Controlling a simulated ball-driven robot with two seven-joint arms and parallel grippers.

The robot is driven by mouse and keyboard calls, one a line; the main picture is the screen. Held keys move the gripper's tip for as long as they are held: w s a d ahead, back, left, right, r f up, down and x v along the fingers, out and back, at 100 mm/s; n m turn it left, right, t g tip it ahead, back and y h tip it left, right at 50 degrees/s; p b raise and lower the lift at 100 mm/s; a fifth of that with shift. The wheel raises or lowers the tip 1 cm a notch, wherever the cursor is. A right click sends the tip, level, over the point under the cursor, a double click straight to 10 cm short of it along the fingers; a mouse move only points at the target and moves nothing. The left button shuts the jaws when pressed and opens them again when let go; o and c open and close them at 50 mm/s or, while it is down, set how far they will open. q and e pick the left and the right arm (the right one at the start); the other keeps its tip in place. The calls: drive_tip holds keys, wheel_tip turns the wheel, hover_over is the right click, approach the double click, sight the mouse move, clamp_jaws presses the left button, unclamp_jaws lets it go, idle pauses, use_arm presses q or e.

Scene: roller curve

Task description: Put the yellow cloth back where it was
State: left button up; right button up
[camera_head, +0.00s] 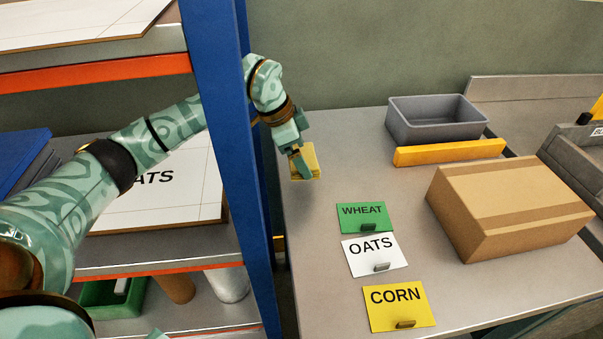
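The yellow cloth (312,160) is a small folded piece at the back left of the grey table (340,140). My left gripper (303,163) points down at it, with a finger across its near face, and looks shut on it. The far finger is hidden. I cannot tell whether the cloth touches the table. My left arm comes in from the left and passes behind the blue post. My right gripper is not in view.
Green WHEAT (361,212), white OATS (372,246) and yellow CORN (396,296) cards lie on the table. A cardboard box (520,222), grey bin (436,128) and yellow bar (450,153) stand right. The blue shelf post (228,150) is close to my arm.

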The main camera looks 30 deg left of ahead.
sight(300, 183)
use_arm(q)
drive_tip(key=shift+f, duration=2.5)
drive_tip(key=shift+f, duration=0.1)
drive_tip(key=o, duration=0.7)
drive_tip(key=shift+f, duration=0.1)
drive_tip(key=shift+f+b, duration=0.15)
drive_tip(key=shift+b, duration=0.3)
drive_tip(key=shift+f+b, duration=0.15)
drive_tip(key=shift+b, duration=0.35)
drive_tip(key=shift+p+v, duration=2.05)
drive_tip(key=shift+v, duration=4.25)
drive_tip(key=shift+s+d, duration=0.15)
